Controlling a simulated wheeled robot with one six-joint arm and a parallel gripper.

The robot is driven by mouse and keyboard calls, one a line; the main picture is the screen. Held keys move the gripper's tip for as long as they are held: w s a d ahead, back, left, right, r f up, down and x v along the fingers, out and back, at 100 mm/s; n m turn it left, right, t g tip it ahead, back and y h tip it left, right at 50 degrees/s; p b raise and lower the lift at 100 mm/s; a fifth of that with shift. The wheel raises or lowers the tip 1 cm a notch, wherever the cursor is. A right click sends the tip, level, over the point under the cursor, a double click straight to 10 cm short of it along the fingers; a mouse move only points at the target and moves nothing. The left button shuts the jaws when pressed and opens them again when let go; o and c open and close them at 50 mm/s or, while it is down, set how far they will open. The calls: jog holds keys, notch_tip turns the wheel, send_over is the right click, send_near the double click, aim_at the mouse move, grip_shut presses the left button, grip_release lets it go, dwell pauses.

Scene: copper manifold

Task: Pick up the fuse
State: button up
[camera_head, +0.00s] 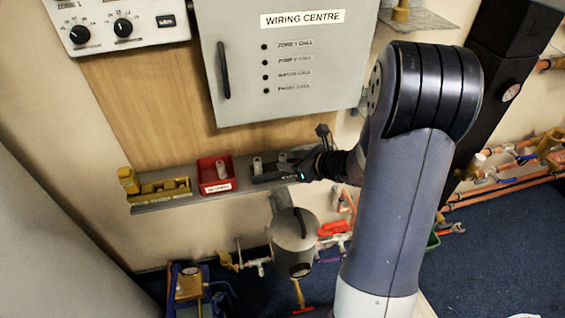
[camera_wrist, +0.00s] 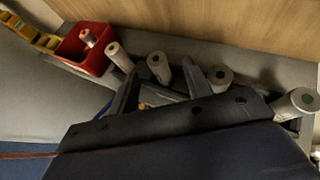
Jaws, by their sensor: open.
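Several white cylindrical fuses show in the wrist view. One fuse (camera_wrist: 158,67) stands beyond my gripper (camera_wrist: 160,84), roughly in line with the gap between its two fingers. Another fuse (camera_wrist: 119,56) is left of the left finger, a third fuse (camera_wrist: 219,78) is just right of the right finger, and a fourth fuse (camera_wrist: 299,101) is at the far right. A further fuse (camera_wrist: 88,38) lies in the red bin (camera_wrist: 72,46). My gripper is open and holds nothing.
The grey wiring cabinet (camera_head: 290,75) hangs above. A grey canister (camera_head: 293,245) and pipework are below.

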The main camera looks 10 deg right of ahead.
aim_at(283, 155)
jog(key=x, duration=0.4)
jog(key=shift+w+a, duration=0.1)
jog(key=shift+c, duration=0.5)
grip_shut()
jog(key=shift+r, duration=0.65)
notch_tip(283, 155, up, 2)
jog(key=shift+r+p, duration=0.1)
jog(key=shift+p, duration=0.25)
jog(key=s+d, duration=1)
jog(key=s, duration=0.5)
